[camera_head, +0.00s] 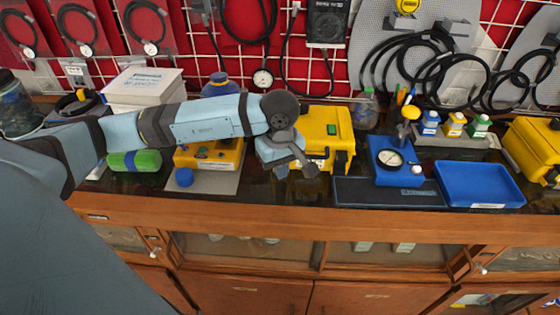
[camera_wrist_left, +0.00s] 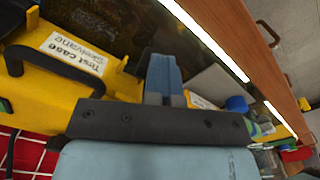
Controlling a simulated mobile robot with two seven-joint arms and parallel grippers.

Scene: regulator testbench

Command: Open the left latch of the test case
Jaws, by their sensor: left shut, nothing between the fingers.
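The yellow test case (camera_head: 325,125) stands on the dark bench top, with a green square on its lid. My left gripper (camera_head: 300,166) is at the front left of the case, shut and empty. In the left wrist view, its closed blue fingers (camera_wrist_left: 163,77) are beside the yellow case (camera_wrist_left: 125,88), which carries a white "Test case" label and a black handle (camera_wrist_left: 45,62). I cannot tell whether the fingers touch the case. My right gripper is not in view.
A yellow device (camera_head: 207,155) and a green roll (camera_head: 134,160) lie left of the case, under my arm. A blue gauge stand (camera_head: 388,176) and an empty blue tray (camera_head: 480,183) are to the right. The wooden bench edge (camera_head: 290,231) runs along the front.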

